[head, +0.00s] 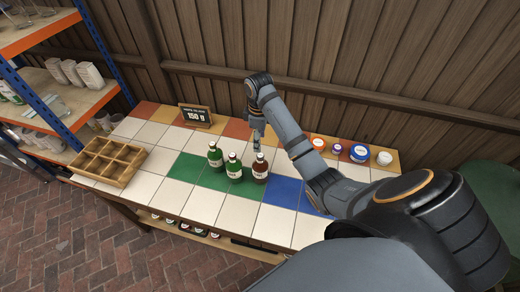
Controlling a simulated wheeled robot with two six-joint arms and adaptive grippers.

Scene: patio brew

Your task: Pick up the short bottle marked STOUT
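Three short bottles stand upright together on the tiled table (142,178). The third is a brown bottle (260,170) on the right. All have pale labels, too small to read here, so I cannot tell which says STOUT. My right gripper (256,140) points down just above and behind the brown bottle's cap; whether they touch is unclear. Its fingers are too small to show whether they are open or shut. My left gripper is not in view.
A wooden divided crate (108,161) stands at the table's left. A small black sign (196,115) reading "150 g" stands at the back. Several lidded jars (359,153) line the back right. A shelf rack (75,115) is at the left, and a plank fence (350,75) closes the back.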

